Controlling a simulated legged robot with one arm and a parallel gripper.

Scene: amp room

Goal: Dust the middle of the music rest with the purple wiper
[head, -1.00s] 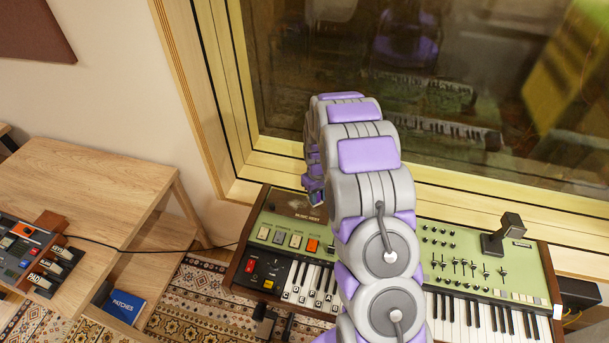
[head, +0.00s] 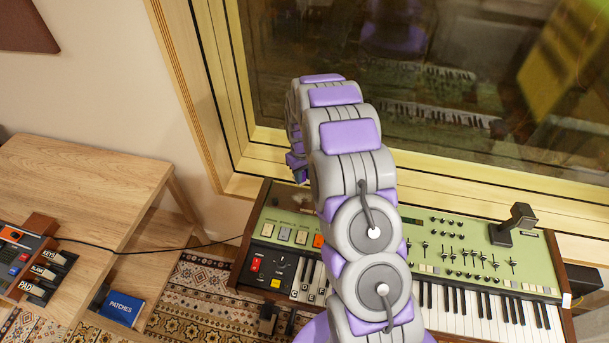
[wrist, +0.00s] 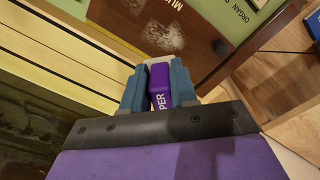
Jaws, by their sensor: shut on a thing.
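My gripper (wrist: 160,90) has its blue fingers shut on the purple wiper (wrist: 162,100), whose handle shows part of a word ending in "PER". A pale piece shows just past the fingertips; I cannot tell whether it touches anything. In the head view, my gripper (head: 299,174) is small and mostly behind my arm, over the back left of the green keyboard (head: 285,218). The wiper is hidden there.
A window with a wooden frame (head: 420,185) stands close behind the keyboard. A dark microphone-like piece (head: 515,222) stands at its right end.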

